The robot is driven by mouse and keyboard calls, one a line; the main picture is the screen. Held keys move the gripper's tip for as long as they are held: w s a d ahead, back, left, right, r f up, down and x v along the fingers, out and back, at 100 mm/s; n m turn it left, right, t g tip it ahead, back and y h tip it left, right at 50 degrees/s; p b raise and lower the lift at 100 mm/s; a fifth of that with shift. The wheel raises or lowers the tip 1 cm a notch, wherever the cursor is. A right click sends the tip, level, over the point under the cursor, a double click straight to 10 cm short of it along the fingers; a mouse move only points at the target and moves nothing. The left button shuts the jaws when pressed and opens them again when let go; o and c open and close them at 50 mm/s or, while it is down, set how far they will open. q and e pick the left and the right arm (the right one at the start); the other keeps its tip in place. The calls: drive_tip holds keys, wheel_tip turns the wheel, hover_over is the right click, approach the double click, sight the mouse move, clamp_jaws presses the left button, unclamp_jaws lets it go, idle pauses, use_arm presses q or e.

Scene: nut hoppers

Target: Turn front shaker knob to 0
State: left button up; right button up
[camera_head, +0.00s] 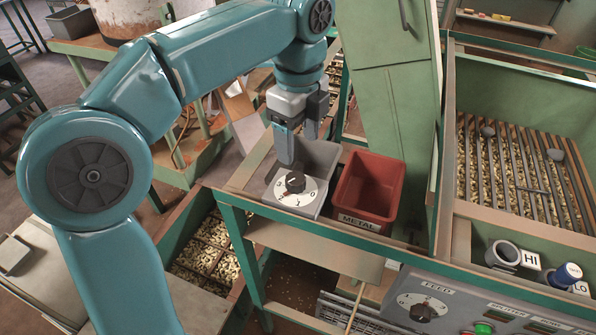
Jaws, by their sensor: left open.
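A black knob (295,182) sits on a round white numbered dial (283,196) at the grey box on the green bench. My left gripper (298,148) is open and points down just above this knob. One finger ends close to the knob's top; I cannot tell whether it touches. A second black knob (421,311) on a white dial is on the grey control panel (383,290) at the lower right, under a label that seems to read FEED. No gripper is near it. My right gripper is not in view.
A red bin (368,190) labelled METAL stands right of the grey box. A green upright panel (391,110) rises behind it. A slatted hopper of nuts (515,175) is at the right. HI (530,259) and LO (579,287) labels sit on its front ledge. Nut-filled trays (208,255) lie below left.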

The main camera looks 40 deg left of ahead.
sight(295, 178)
use_arm(q)
drive_tip(key=f, duration=0.2)
drive_tip(key=s+f, duration=0.1)
drive_tip(key=f, duration=0.4)
drive_tip(key=shift+s+a, duration=0.2)
drive_tip(key=shift+a, duration=0.2)
drive_tip(key=shift+w+d+f, duration=0.2)
drive_tip(key=shift+w+f, duration=0.1)
drive_tip(key=shift+f, duration=0.2)
drive_tip(key=shift+w+d+f, duration=0.15)
drive_tip(key=shift+w+f, duration=0.1)
drive_tip(key=shift+f, duration=0.25)
drive_tip(key=shift+w+d+f, duration=0.1)
drive_tip(key=shift+w+f, duration=0.05)
drive_tip(key=shift+s+a, duration=0.35)
drive_tip(key=shift+s, duration=0.2)
drive_tip(key=shift+w+d, duration=0.2)
drive_tip(key=shift+w, duration=0.15)
drive_tip(key=c, duration=1.1)
drive_tip(key=shift+o, duration=0.2)
drive_tip(key=shift+s, duration=0.15)
drive_tip(key=shift+a, duration=0.1)
